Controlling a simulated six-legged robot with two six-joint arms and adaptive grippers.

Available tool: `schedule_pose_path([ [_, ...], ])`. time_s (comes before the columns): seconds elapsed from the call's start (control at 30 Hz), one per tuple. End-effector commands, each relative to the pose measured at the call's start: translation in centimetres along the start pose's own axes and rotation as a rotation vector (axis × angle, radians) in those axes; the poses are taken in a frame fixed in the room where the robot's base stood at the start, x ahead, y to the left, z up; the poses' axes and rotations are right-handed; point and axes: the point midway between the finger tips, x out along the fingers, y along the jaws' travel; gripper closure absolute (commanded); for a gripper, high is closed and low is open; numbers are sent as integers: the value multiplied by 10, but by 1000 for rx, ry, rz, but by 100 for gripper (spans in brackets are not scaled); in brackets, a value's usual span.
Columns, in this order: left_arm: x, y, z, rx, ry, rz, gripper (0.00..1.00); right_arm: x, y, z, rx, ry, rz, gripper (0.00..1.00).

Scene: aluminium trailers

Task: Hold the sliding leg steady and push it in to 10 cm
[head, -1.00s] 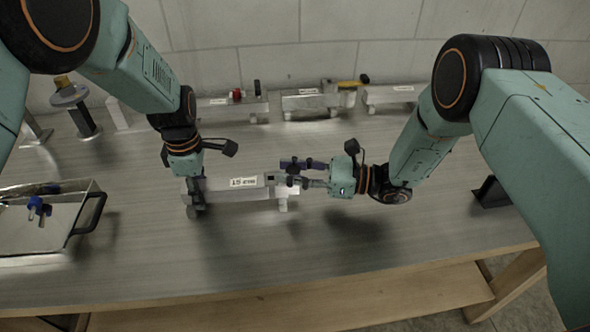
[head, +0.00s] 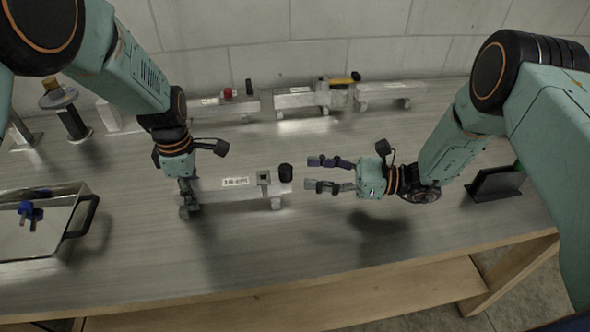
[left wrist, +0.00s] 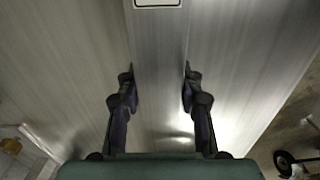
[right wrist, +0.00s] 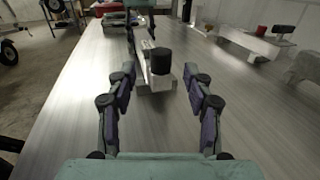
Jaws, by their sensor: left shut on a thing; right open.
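The sliding leg unit (head: 215,194) is a pale metal bar lying across the middle of the table. It has a white label (head: 236,182), too blurred to read surely, and a black cylindrical end (head: 286,173) at its right. My left gripper (head: 188,208) is shut on the bar's left part. In the left wrist view its two fingers (left wrist: 160,90) straddle the metal bar (left wrist: 160,60). My right gripper (head: 330,175) is open and empty to the right of the black end, apart from it. The right wrist view shows that end (right wrist: 161,62) ahead, between the fingers (right wrist: 160,85).
A metal tray (head: 62,240) with a black handle and blue item stands at the left. Other similar metal units (head: 303,98) line the back against the wall. A dark stand (head: 497,183) is at the right. The front table strip is clear.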

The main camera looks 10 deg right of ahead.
Motion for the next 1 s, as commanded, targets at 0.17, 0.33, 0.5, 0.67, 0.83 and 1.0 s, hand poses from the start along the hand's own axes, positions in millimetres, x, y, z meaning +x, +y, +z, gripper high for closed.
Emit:
schedule_pose_path([
  [0.17, -1, 1, 0, 0, 0, 2, 100, -30, -1, 1, -1, -1, -3, 48],
  [0.33, -1, 1, 0, 0, 0, 2, 100, -44, 0, 1, -1, -1, 1, 48],
  [0.5, -1, 1, 0, 0, 0, 2, 100, -47, 0, 1, -1, -1, 1, 48],
  [0.67, -1, 0, 0, 0, 0, 2, 100, -46, 0, 0, -1, -1, 1, 48],
  [0.83, -1, 0, 0, 0, 0, 1, 57, -46, 0, 0, -1, 0, 1, 48],
  [1.0, 0, 0, 0, 0, 0, 1, 43, -46, 0, 0, -1, 0, 1, 48],
])
